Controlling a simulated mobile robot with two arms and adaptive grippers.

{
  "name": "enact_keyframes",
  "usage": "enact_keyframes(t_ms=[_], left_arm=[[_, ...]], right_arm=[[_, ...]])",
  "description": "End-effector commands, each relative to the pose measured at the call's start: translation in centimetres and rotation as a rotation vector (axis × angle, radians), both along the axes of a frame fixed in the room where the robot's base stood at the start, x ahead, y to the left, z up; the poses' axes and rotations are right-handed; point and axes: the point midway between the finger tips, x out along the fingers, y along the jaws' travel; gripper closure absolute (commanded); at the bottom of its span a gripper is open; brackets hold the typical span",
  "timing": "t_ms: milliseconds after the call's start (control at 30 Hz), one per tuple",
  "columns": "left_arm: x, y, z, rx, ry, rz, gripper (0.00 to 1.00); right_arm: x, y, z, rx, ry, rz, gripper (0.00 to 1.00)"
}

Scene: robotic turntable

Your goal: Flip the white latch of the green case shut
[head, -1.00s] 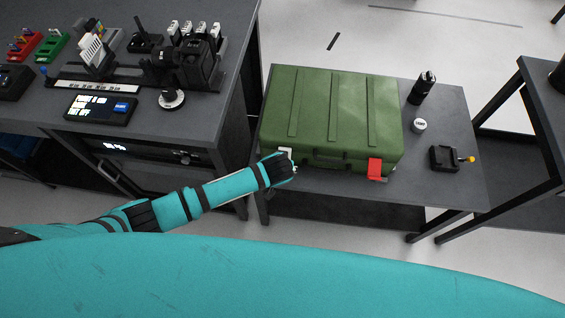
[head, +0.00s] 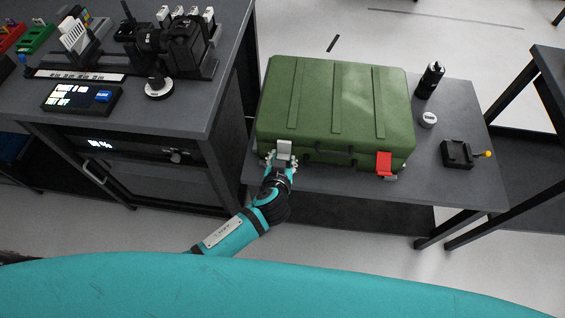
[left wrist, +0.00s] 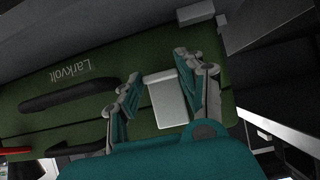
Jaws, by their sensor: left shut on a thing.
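The green case (head: 335,105) sits lid down on the small grey table. Its white latch (head: 284,148) is at the left of the front side, by the lid seam. My left gripper (head: 281,160) reaches up to it from the front, its two fingers on either side of the latch, shut on it. In the left wrist view the latch (left wrist: 168,100) shows as a pale plate between the fingers. I cannot tell whether it is fastened. A red latch (head: 384,162) is at the right of the front side. My right gripper is not in view.
On the small table (head: 455,110), right of the case, stand a black cylinder (head: 430,80), a white round piece (head: 428,120) and a black box with a yellow knob (head: 459,154). A workbench with devices (head: 190,110) stands close on the left.

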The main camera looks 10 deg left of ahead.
Motion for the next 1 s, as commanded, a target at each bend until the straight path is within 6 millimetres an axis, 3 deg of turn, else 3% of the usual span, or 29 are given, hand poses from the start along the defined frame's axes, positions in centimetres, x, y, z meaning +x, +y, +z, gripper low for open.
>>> enact_keyframes(t_ms=[300,333,500,833,1000], left_arm=[[0.0,0.1,-0.1,0.003,0.0,0.001,0.94],[0.0,0.1,-0.1,0.003,0.0,0.001,0.61],[0.0,0.1,0.0,0.002,0.0,0.001,0.38],[-0.3,0.0,0.2,-0.001,-0.001,0.001,0.38],[-2.3,0.0,1.3,-0.002,0.001,0.0,0.38]], right_arm=[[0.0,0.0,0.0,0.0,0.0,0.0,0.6],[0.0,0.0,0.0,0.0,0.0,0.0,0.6],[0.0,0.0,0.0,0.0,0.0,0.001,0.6],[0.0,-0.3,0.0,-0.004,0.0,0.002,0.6],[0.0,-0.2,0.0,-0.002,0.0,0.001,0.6]])
